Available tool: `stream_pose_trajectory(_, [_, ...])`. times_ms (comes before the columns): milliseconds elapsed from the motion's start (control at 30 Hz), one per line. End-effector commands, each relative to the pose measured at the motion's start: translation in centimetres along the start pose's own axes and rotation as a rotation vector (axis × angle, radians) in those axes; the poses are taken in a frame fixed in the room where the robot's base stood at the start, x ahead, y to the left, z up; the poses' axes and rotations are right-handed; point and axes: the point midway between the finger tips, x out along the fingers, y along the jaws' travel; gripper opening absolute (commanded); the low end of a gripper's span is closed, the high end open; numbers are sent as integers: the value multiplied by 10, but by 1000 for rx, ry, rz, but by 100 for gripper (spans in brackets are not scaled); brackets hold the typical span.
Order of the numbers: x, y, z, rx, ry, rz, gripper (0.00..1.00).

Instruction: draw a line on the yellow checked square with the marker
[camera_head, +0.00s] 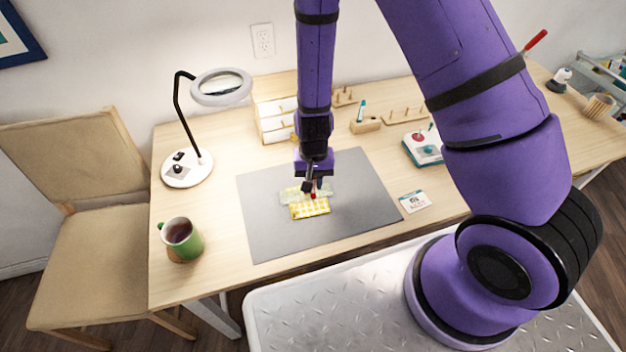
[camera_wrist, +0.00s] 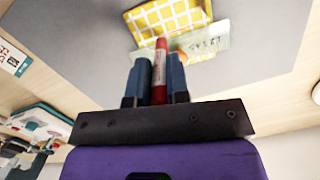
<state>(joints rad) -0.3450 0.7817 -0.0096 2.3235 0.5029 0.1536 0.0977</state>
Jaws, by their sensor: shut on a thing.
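The yellow checked square (camera_head: 310,208) lies on the grey mat (camera_head: 265,230) on the table. In the wrist view the square (camera_wrist: 165,18) is at the top, beyond the fingertips. My gripper (camera_head: 317,185) is above the mat, at the far edge of the square. It is shut on a red marker (camera_wrist: 160,70), held between its two blue-grey fingers, with the red end pointing toward the square. I cannot tell whether the marker touches the cloth.
A green mug (camera_head: 182,240) stands at the table's front left. A magnifier lamp (camera_head: 188,168) stands behind it. Small drawers (camera_head: 277,128), a spool rack (camera_head: 405,116), and a white-and-teal box (camera_head: 424,150) are at the back. A card (camera_head: 414,202) lies right of the mat.

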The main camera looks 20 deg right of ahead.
Motion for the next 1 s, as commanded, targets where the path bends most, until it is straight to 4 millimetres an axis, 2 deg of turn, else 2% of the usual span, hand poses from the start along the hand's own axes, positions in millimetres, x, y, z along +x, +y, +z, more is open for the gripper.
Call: stream_pose_trajectory(1000, [0,9,-1,0,0,0,0])
